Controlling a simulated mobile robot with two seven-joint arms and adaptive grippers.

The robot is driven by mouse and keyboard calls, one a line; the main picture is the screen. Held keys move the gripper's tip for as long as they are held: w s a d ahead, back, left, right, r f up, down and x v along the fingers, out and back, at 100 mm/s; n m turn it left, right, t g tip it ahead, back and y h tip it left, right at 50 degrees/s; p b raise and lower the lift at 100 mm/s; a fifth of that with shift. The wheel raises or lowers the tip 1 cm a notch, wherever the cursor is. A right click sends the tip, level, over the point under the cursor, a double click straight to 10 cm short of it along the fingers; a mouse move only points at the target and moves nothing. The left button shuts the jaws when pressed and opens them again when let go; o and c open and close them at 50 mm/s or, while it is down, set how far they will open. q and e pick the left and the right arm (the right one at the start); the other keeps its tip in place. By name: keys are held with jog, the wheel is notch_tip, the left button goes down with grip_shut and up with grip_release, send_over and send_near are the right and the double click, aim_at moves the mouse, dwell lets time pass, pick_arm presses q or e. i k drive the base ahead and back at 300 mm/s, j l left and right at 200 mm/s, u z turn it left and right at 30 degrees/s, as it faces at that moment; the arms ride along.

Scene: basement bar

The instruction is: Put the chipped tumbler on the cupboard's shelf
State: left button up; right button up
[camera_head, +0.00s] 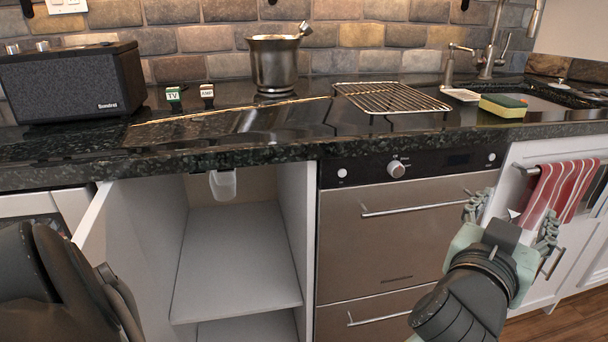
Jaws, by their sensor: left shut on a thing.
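My left gripper (512,218) is at the right, in front of the oven's right side and the striped towel. Its fingers are spread wide and shut on what I take to be the chipped tumbler (513,214). Only a small pale edge of it shows between the fingers; the rest is hidden or too clear to make out. The cupboard (296,215) stands open left of the oven, and its pale shelf (237,262) is bare where I see it. The gripper is well to the right of the cupboard, apart from it. My right gripper is not in view.
The open cupboard door (92,212) stands at the left. The dark counter (240,150) overhangs the cupboard; a pale fitting (222,185) hangs beneath it. The oven (385,240) has protruding handles. A metal pot (274,65), wire rack (390,97) and sponge (503,106) are on top.

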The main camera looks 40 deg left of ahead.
aim_at(237, 291)
jog(key=i+l+u, duration=0.15)
jog(key=u, duration=0.2)
jog(key=i+l+u, duration=0.1)
jog(key=l+u, duration=0.4)
jog(key=u, duration=0.2)
jog(key=i+l, duration=0.05)
